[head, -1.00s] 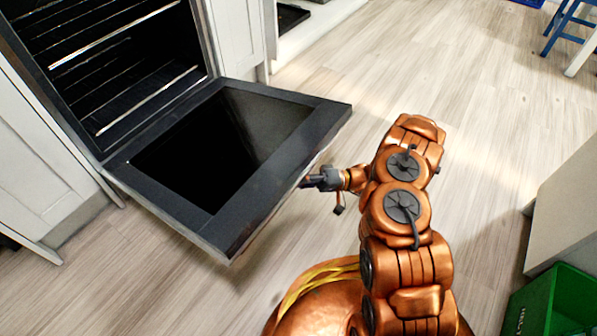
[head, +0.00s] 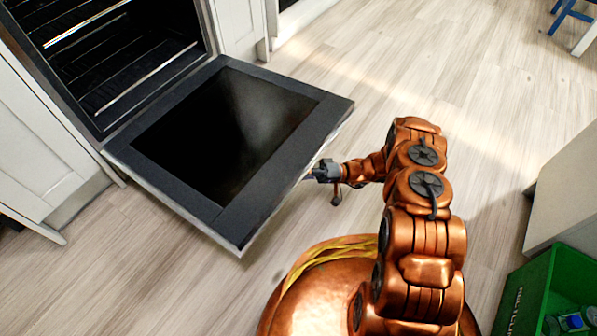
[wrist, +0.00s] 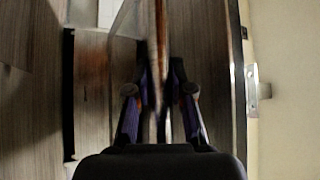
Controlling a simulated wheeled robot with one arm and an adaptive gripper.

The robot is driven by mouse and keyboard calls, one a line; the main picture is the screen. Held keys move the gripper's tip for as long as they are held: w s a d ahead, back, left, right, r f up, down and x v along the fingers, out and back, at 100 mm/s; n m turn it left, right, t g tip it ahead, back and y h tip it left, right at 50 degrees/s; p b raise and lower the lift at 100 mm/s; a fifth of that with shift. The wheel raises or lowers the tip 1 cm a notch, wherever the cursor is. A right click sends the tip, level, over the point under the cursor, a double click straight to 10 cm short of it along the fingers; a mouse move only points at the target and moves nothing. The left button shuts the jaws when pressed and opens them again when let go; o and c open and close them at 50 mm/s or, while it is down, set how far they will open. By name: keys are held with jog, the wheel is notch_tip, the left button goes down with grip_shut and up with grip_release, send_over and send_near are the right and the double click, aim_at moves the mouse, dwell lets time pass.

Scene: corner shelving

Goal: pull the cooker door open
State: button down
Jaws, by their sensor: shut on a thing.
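The cooker door (head: 172,203) is hinged at its bottom and lies folded far down, close to level, in front of the oven cavity (head: 105,60). Its dark frame and glass inner face point upward in the head view. My gripper (head: 318,173) is at the outer edge of the door, on the right side in the head view. In the wrist view my gripper (wrist: 157,90) has its two fingers close together on either side of a thin, blurred edge or bar. The door's handle is hidden under the door in the head view.
White cabinets (head: 45,165) flank the cooker. A green crate (head: 535,290) with items inside stands at lower right beside a pale unit (head: 570,200). A blue stool (head: 570,15) is at the far right. Wooden floor (head: 430,80) is clear behind the door.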

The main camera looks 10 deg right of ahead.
jog(key=shift+w, duration=0.15)
jog(key=c, duration=1)
grip_release()
jog(key=shift+d, duration=0.1)
jog(key=shift+v, duration=3.65)
